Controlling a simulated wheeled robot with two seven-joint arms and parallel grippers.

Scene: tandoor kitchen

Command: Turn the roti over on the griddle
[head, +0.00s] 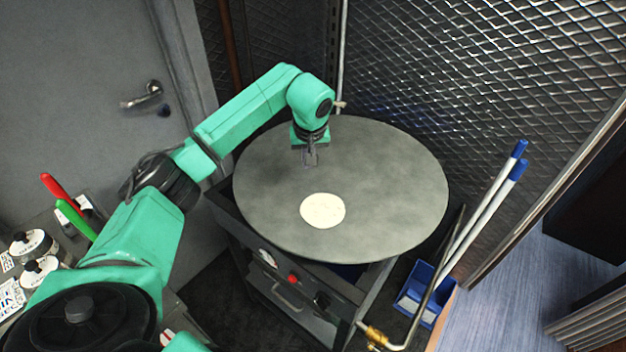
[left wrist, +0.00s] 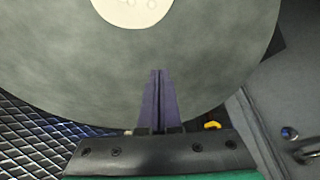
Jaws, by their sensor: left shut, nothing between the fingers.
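The roti (head: 323,211) is a pale, round flatbread with small spots. It lies flat on the large round grey griddle (head: 400,200), near the griddle's front middle. In the left wrist view the roti (left wrist: 133,9) is partly cut off at the top edge, and the griddle (left wrist: 80,70) fills most of the picture. My left gripper (head: 310,164) points down over the griddle, behind the roti and apart from it. Its fingers (left wrist: 158,75) are shut together with nothing between them. I cannot tell how high the fingertips are above the griddle. My right gripper is not in view.
A wire mesh wall (head: 450,70) stands behind the griddle. A blue bin (head: 418,290) and white poles with blue ends (head: 490,205) are at the right. Red (head: 56,186) and green (head: 74,217) handles and several containers are at the left. A grey door (head: 80,90) is behind my arm.

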